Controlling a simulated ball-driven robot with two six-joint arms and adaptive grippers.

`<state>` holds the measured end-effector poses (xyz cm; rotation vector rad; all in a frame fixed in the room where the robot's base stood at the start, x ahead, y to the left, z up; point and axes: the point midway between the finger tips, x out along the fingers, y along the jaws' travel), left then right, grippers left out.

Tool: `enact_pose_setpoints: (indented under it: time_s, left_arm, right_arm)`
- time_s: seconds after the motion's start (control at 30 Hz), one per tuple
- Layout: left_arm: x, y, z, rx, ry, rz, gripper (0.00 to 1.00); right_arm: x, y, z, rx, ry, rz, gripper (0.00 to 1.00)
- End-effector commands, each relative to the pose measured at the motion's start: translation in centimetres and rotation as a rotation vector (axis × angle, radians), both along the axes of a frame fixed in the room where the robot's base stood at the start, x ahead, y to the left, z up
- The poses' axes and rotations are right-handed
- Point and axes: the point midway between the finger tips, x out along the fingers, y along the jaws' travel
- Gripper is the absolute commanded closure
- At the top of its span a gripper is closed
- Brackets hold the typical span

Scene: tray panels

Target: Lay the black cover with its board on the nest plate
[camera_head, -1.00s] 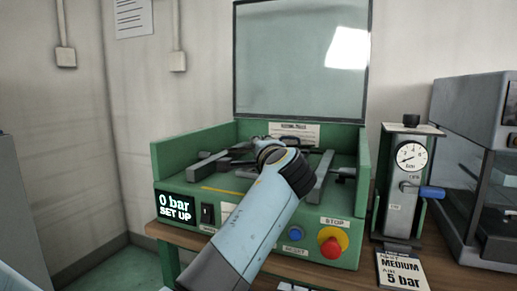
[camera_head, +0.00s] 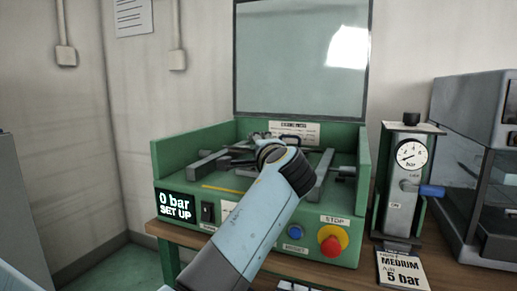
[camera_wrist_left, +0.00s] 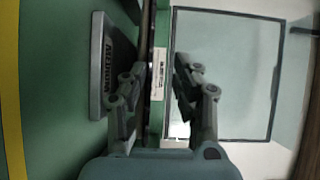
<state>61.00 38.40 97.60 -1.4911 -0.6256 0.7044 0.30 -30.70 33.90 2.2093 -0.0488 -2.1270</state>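My left gripper (camera_head: 270,140) is over the bed of the green press and is mostly hidden behind its own wrist in the head view. In the left wrist view its two fingers (camera_wrist_left: 160,95) stand apart, with nothing clearly seen between them. A grey plate lettered MEDIUM (camera_wrist_left: 97,70) lies beside the fingers in that view; it looks like the nest plate. I cannot make out the black cover or its board for certain in either view. My right gripper is not in view.
The green press (camera_head: 190,153) has side walls, grey bars (camera_head: 323,175) and a raised clear lid (camera_head: 300,60). On its front are a SET UP display (camera_head: 175,205) at 0 bar and a red stop button (camera_head: 330,248). A gauge unit (camera_head: 405,180) stands to the right.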

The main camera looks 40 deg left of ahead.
Motion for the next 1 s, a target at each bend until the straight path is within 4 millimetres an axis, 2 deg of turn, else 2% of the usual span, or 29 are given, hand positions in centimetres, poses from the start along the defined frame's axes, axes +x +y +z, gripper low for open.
enact_pose_setpoints:
  time_s: [0.33, 0.47, 0.73, 0.9, 1.0]
  left_arm:
    - [0.0, 0.0, 0.6, 0.000, -0.003, 0.000, 0.67]
    - [0.0, 0.0, 2.6, 0.000, -0.005, 0.000, 0.67]
    - [0.0, 0.0, 8.0, 0.000, -0.005, -0.001, 0.67]
    - [0.0, 0.0, 9.7, 0.000, -0.001, 0.000, 0.67]
    - [0.0, 0.0, 10.0, -0.001, -0.001, -0.001, 0.67]
  right_arm:
    - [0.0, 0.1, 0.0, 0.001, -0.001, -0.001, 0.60]
    - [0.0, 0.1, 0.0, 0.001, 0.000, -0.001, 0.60]
    - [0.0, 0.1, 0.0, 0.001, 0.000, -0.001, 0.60]
    - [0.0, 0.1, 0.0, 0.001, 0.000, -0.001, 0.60]
    - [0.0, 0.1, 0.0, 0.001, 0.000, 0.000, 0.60]
